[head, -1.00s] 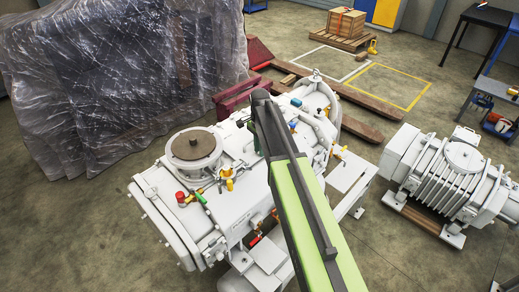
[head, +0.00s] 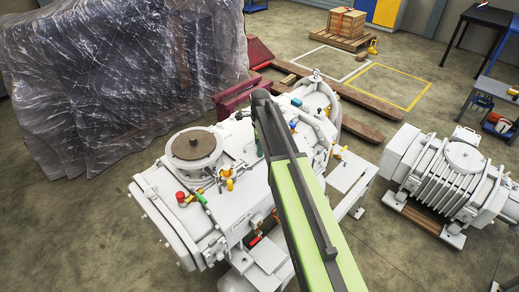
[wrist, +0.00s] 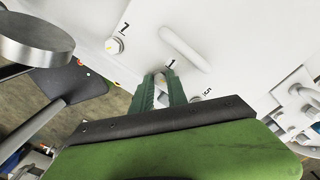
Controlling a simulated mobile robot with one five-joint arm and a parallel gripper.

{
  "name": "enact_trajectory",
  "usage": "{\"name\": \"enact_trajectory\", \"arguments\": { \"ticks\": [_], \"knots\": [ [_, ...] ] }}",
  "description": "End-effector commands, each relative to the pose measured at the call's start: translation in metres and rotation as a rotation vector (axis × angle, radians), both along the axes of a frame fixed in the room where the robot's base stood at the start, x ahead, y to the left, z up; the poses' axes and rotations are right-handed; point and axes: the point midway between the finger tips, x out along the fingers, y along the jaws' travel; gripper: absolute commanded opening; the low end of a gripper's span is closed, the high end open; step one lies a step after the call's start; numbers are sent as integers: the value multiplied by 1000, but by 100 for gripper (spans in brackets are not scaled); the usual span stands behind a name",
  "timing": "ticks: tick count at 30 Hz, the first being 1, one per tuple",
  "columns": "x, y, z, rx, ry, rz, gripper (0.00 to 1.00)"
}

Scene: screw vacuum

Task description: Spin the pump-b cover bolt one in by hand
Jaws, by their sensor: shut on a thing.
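In the wrist view my gripper (wrist: 160,80) has its two green fingers closed around the head of bolt one (wrist: 160,77), beside the printed 1 on the pale pump cover (wrist: 222,25). Only a little of the bolt shows between the fingertips, so how deep it sits cannot be told. Bolt seven (wrist: 115,45) is in the cover at upper left. Bolt five (wrist: 196,99) is just right of the fingers, partly hidden. In the head view my arm covers the bolt, and the white pump (head: 240,200) stands below the arm.
A raised bar (wrist: 185,48) stands out from the cover near the fingers. A round grey metal part (wrist: 37,38) is at left in the wrist view. A second white ribbed machine (head: 455,175) stands at right. A plastic-wrapped load (head: 120,80) is at left.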

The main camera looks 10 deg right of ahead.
Motion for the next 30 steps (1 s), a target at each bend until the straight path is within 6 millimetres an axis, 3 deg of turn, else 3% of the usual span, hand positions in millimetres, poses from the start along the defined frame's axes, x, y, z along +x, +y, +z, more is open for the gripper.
{"name": "enact_trajectory", "arguments": {
  "ticks": [11,12,17,26,30],
  "knots": [
    [-1,-1,0,-1,3,-4,0],
    [-1,-1,0,-1,3,-4,22],
    [-1,-1,0,0,2,-4,41],
    [0,0,1,0,1,-3,41],
    [0,0,11,0,0,-3,41]
  ]
}}
